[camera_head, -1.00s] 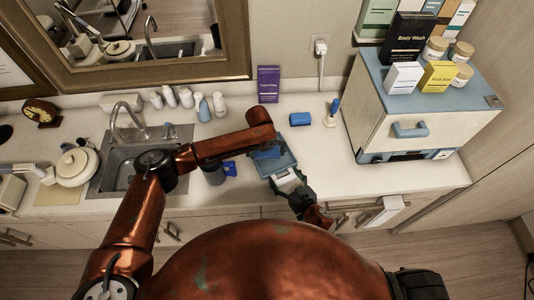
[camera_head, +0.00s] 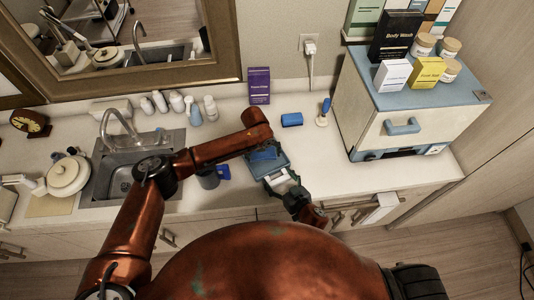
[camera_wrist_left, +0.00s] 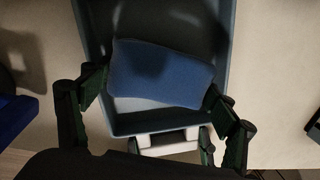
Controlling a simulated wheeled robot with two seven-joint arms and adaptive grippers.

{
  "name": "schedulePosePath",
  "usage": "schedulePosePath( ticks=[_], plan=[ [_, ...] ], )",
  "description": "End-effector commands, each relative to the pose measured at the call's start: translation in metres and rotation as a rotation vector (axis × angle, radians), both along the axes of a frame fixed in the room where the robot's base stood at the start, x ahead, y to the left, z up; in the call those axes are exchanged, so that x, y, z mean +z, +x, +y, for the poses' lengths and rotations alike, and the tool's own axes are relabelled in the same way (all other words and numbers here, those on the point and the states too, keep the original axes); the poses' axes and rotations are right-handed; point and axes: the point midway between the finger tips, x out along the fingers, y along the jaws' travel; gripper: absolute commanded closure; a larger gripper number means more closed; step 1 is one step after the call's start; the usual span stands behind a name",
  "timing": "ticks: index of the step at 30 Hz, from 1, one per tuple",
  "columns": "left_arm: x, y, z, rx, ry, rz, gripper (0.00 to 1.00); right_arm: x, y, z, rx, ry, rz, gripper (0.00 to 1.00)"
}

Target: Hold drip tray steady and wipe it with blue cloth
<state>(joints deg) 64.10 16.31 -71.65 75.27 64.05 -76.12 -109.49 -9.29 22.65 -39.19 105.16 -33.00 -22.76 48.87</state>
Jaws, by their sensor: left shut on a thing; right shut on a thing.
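The blue-grey drip tray (camera_head: 284,160) lies near the front edge of the counter. It also shows in the left wrist view (camera_wrist_left: 226,30). My left gripper (camera_head: 263,148) is over the tray, its fingers shut on the blue cloth (camera_wrist_left: 160,75). The cloth lies across the inside of the tray, seeming to touch its floor. My right gripper (camera_head: 293,191) is shut on the tray's near end, around its white front part (camera_wrist_left: 170,141). My left forearm partly hides the tray and cloth in the head view.
The wax warmer cabinet (camera_head: 402,105) is at right. Counter right of the tray is clear.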

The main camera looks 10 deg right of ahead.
Motion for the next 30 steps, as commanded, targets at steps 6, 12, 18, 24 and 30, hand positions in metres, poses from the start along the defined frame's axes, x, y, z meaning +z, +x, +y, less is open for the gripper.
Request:
schedulePosePath(
  ticks=[6,12,18,24,30],
  plan=[
    [0.001,-0.004,0.013,0.001,0.003,-0.001,0.64,-0.001,0.0,-0.002,-0.004,-0.004,0.002,0.55],
    [0.001,-0.004,0.016,0.002,0.006,-0.001,0.64,-0.002,0.001,-0.004,-0.007,-0.006,0.003,0.55],
    [0.003,-0.003,0.017,0.004,0.009,-0.001,0.64,-0.002,0.001,-0.005,-0.01,-0.007,0.004,0.55],
    [0.019,-0.003,0.017,0.004,0.008,-0.002,0.64,-0.003,0.001,-0.006,-0.012,-0.008,0.005,0.55],
    [0.038,-0.003,0.015,0.003,0.005,-0.003,0.64,-0.003,0.0,-0.004,-0.007,-0.007,0.004,0.55]
  ],
)
